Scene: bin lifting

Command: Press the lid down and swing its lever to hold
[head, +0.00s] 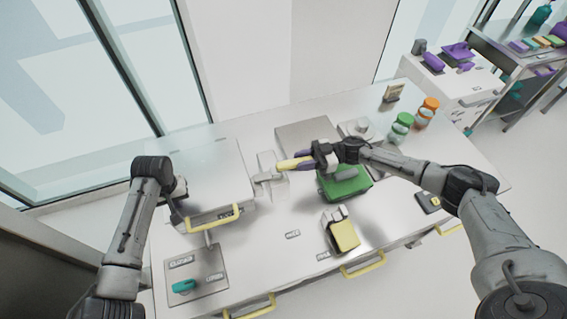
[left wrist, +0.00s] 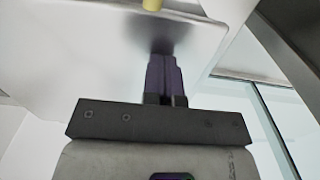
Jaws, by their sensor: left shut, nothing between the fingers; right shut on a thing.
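The pale metal lid (head: 200,165) lies over the box at the left of the bench, with a yellow handle (head: 213,219) at its front. My left gripper (left wrist: 162,60) is shut and empty, its purple fingertips at or very near the lid's surface; contact is unclear. In the head view its fingers are mostly hidden behind my wrist. The lever (head: 264,178) is a grey metal piece beside the lid's right edge, with a yellow grip (head: 288,166). My right gripper (head: 304,160) is shut on that yellow grip, reaching in from the right.
A green box (head: 343,183) stands just below my right gripper. A yellow-topped block (head: 344,235) stands near the front. A plate with a teal knob (head: 184,286) lies at front left. Green (head: 402,123) and orange (head: 427,108) containers stand at the back right.

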